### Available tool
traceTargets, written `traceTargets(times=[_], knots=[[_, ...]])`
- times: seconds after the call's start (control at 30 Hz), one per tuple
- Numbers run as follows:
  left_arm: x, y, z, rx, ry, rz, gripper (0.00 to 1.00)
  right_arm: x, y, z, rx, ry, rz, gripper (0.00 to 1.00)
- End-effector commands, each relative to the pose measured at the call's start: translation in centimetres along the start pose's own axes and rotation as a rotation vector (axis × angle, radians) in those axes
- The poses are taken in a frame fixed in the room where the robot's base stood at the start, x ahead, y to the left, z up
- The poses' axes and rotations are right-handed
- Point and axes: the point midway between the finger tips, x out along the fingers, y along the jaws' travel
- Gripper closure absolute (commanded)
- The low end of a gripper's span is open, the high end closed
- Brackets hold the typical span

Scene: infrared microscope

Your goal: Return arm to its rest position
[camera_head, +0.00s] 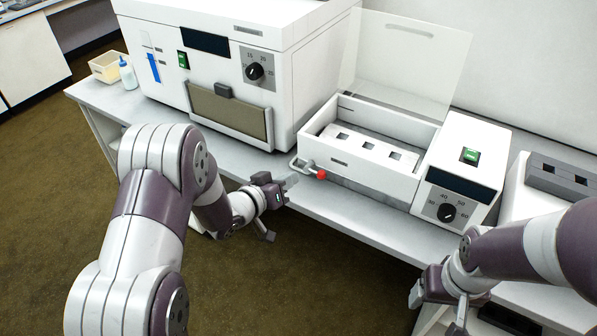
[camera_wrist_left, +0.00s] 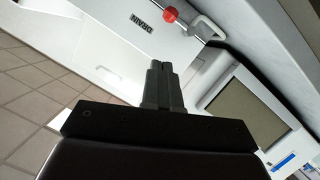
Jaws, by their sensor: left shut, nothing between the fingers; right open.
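My left arm comes in from the left in the head view. Its gripper (camera_head: 290,182) is over the table's front edge, just left of the red-tipped drain lever (camera_head: 308,168) on the water bath. In the left wrist view the left gripper's fingers (camera_wrist_left: 157,70) are together with nothing between them, in front of the white face marked DRAIN (camera_wrist_left: 120,25). The red knob (camera_wrist_left: 168,14) shows just above the fingertips, apart from them in the picture. My right gripper (camera_head: 440,310) is at the lower right of the head view, low by the table; its fingers are partly hidden.
The water bath (camera_head: 325,130) has its clear lid (camera_head: 405,60) raised. A white oven-like box (camera_head: 225,60) with a dial stands left of it. A grey block (camera_head: 560,180) is at the right. Open floor (camera_head: 50,200) lies left of the table.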

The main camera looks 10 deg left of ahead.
Motion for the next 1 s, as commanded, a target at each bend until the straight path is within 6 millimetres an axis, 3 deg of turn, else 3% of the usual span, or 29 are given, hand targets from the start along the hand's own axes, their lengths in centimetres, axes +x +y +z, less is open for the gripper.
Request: traceTargets(times=[0.2,0.73,0.83,0.93,1.0], knots=[[-2.1,0.0,-0.1,-0.001,0.001,-0.001,1.00,-0.2,0.0,0.0,0.000,0.001,0.000,0.23],[-2.2,0.0,0.0,0.006,0.000,-0.001,1.00,-0.1,0.0,0.0,0.000,0.001,0.000,0.23],[-2.5,-1.6,1.8,0.065,-0.084,-0.080,1.00,-0.1,0.0,0.0,0.000,0.001,0.000,0.23],[-5.5,-5.5,5.7,0.119,-0.330,-0.315,1.00,-0.4,0.0,0.0,0.000,0.000,0.000,0.23],[-10.2,-6.0,6.2,0.139,-0.563,-0.485,1.00,-2.1,0.0,-0.2,0.000,0.000,0.000,0.23]])
